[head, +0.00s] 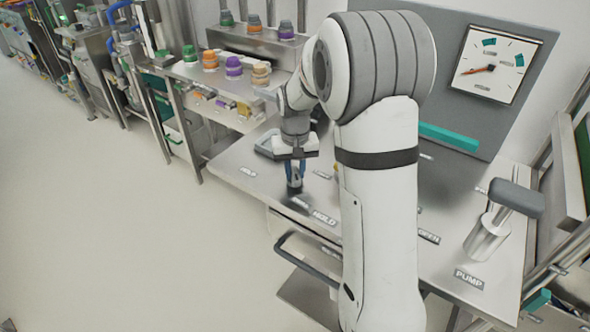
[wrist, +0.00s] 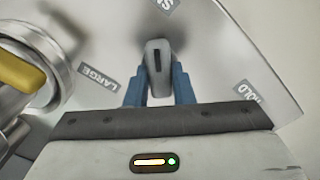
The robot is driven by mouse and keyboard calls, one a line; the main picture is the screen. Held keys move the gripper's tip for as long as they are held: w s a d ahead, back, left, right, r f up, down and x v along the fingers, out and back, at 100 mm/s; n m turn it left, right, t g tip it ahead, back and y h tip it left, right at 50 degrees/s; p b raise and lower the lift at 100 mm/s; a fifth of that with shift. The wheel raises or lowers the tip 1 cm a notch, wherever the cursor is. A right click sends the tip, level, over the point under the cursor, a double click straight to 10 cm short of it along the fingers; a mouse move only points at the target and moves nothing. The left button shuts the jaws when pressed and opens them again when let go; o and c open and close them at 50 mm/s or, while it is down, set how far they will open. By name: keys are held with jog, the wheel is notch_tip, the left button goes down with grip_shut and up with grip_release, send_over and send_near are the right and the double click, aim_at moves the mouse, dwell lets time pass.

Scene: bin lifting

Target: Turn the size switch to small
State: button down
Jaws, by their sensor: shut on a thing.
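The size switch (wrist: 158,55) is a grey knob with a black line at its far end, in the middle of the wrist view. Its line points up the picture, close to a label cut off at the top edge that starts with S (wrist: 164,5). A LARGE label (wrist: 98,76) lies to its left. My gripper (wrist: 158,78) has its blue fingers on both sides of the knob and is shut on it. In the head view my gripper (head: 295,176) points down at the table's front left edge; the knob is mostly hidden there.
A round metal part with a yellow handle (wrist: 22,68) stands close on the left in the wrist view. A HOLD label (wrist: 248,90) is on the right. The pump lever (head: 515,198) and a dial gauge (head: 490,66) stand at the right of the steel table (head: 400,235).

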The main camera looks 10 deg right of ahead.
aim_at(295, 171)
jog(key=c, duration=1.2)
grip_release()
jog(key=shift+c, duration=0.2)
jog(key=shift+r, duration=3.9)
jog(key=s+r+t+p, duration=0.1)
jog(key=s+r, duration=0.1)
jog(key=s, duration=1)
jog(key=s+r+n+t+p, duration=0.1)
jog(key=s+r, duration=0.1)
jog(key=s, duration=1)
jog(key=shift+a+r, duration=0.4)
jog(key=shift+a, duration=0.05)
jog(key=shift+s+f+t, duration=0.2)
jog(key=shift+s+t, duration=0.1)
jog(key=shift+s, duration=0.15)
